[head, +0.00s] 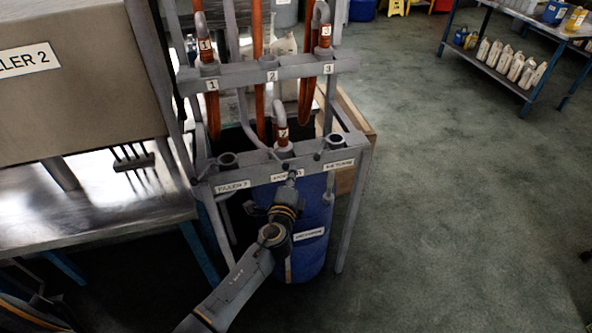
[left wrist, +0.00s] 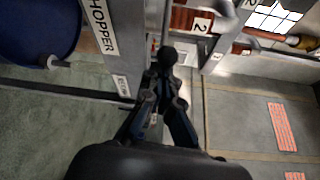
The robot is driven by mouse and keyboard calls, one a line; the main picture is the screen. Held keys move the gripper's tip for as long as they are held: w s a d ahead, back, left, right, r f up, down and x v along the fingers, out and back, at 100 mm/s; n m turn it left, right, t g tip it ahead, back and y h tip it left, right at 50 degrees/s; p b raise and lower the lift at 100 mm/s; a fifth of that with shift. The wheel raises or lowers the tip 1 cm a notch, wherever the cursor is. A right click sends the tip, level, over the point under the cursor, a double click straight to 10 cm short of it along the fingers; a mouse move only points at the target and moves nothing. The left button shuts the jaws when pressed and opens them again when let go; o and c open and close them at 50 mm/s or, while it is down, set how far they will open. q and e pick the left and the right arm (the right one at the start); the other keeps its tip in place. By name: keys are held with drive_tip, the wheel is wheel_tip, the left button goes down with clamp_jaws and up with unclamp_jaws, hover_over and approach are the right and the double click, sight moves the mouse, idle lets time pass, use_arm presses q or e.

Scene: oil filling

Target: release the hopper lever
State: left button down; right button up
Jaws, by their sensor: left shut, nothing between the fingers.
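The hopper lever shows in the left wrist view as a rod with a round black knob (left wrist: 167,55). My left gripper (left wrist: 165,84) is shut and empty, with its fingertips right by the knob. I cannot tell whether they touch it. In the head view my left gripper (head: 291,182) is at the front bar of the frame, by the middle socket, and partly covers the middle label. The HOPPER label (left wrist: 103,25) shows in the left wrist view. A hose with tag 2 (head: 282,131) sits in the middle socket. My right gripper is not in view.
The grey frame (head: 350,150) has upper and lower bars, with hoses 1 and 3 in the upper one. A blue drum (head: 314,250) stands below. A steel machine (head: 75,80) is at left. A shelf (head: 515,85) with bottles stands at far right. The floor (head: 460,220) at right is clear.

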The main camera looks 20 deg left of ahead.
use_arm(q)
drive_tip(key=s+a+m+h+b, duration=0.2)
drive_tip(key=s+a+m+h, duration=0.2)
drive_tip(key=a+h, duration=0.4)
drive_tip(key=shift+s+a+m+g, duration=0.2)
drive_tip(key=shift+a+m+g, duration=0.2)
drive_tip(key=shift+m, duration=0.4)
